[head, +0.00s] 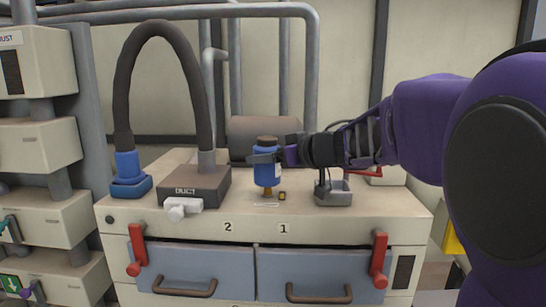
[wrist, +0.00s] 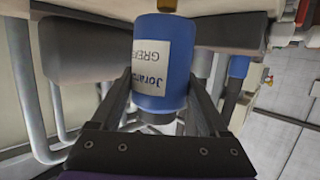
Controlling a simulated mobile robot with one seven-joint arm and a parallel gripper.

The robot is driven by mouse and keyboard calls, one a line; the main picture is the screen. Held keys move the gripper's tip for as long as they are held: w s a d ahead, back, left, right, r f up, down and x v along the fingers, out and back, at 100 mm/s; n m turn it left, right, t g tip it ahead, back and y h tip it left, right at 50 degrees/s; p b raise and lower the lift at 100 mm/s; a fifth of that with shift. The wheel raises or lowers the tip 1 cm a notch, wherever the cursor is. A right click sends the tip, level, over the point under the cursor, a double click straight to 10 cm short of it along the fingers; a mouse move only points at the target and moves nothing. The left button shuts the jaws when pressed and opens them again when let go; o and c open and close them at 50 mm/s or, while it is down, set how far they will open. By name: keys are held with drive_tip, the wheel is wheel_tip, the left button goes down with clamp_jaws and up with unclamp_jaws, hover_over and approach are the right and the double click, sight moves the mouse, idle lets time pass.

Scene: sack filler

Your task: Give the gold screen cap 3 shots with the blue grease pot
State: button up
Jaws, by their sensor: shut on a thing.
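The blue grease pot (head: 266,172) has a dark top and a gold-brown tip at its lower end. It is upright, tip down, above the worktop. My gripper (head: 265,157) is shut on it from the right, around its upper part. In the wrist view the pot (wrist: 166,75) sits between the fingers, with a pale label and the gold tip at the picture's top edge. A small dark-gold piece (head: 282,196) lies on the worktop just right of the tip; it may be the gold screen cap, but it is too small to be sure. Whether the tip touches anything is unclear.
A grey open tray (head: 333,196) stands to the right below my wrist. A grey duct box (head: 194,186) with a dark hose and a blue-based fitting (head: 130,177) stand left. A pale flat marking (head: 265,204) lies in front of the pot. A grey cylinder (head: 263,132) is behind.

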sight(269, 138)
drive_tip(key=shift+f, duration=0.9)
idle(0.4)
drive_tip(key=shift+r, duration=0.95)
drive_tip(key=shift+r, duration=0.1)
drive_tip(key=shift+r, duration=2.4)
drive_tip(key=shift+s+d, duration=0.1)
